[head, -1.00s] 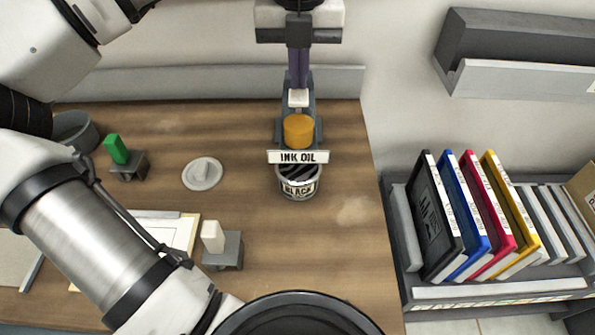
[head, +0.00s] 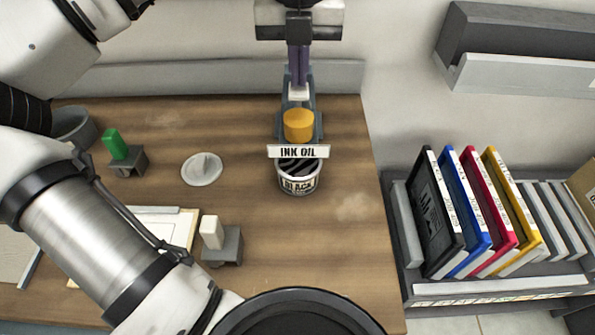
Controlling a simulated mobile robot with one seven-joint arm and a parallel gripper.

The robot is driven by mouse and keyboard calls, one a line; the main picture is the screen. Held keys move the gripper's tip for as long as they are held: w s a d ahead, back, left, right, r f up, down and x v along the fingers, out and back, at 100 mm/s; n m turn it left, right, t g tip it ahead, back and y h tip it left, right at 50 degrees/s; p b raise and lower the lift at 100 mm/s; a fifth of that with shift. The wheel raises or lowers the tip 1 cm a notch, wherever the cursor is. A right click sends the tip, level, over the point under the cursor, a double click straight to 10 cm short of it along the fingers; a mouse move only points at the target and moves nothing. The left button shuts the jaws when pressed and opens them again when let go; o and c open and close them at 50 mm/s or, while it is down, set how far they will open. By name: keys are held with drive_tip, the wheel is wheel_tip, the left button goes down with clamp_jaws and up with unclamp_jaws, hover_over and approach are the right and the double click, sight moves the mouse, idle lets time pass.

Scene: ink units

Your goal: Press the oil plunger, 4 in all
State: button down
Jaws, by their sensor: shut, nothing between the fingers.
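The oil dispenser stands at the back of the wooden table, with an orange plunger (head: 298,125) and a white "INK OIL" sign (head: 298,152) in front. A can labelled BLACK (head: 298,183) stands upright under the sign; its dark top shows partly. My gripper (head: 299,90) reaches down from the top, its fingers shut and empty. The fingers are just behind and above the orange plunger in the picture. I cannot tell whether they touch it.
A rack (head: 500,290) with several coloured cases stands at right. The table right of the can is clear.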

drive_tip(key=shift+f+b, duration=0.7)
drive_tip(key=shift+f, duration=0.3)
drive_tip(key=shift+r, duration=0.15)
drive_tip(key=shift+r+p, duration=1.05)
drive_tip(key=shift+r, duration=0.3)
drive_tip(key=shift+f, duration=0.15)
drive_tip(key=shift+f+b, duration=1.15)
drive_tip(key=shift+f, duration=0.15)
drive_tip(key=shift+r, duration=0.1)
drive_tip(key=shift+r+p, duration=1.05)
drive_tip(key=shift+r, duration=0.3)
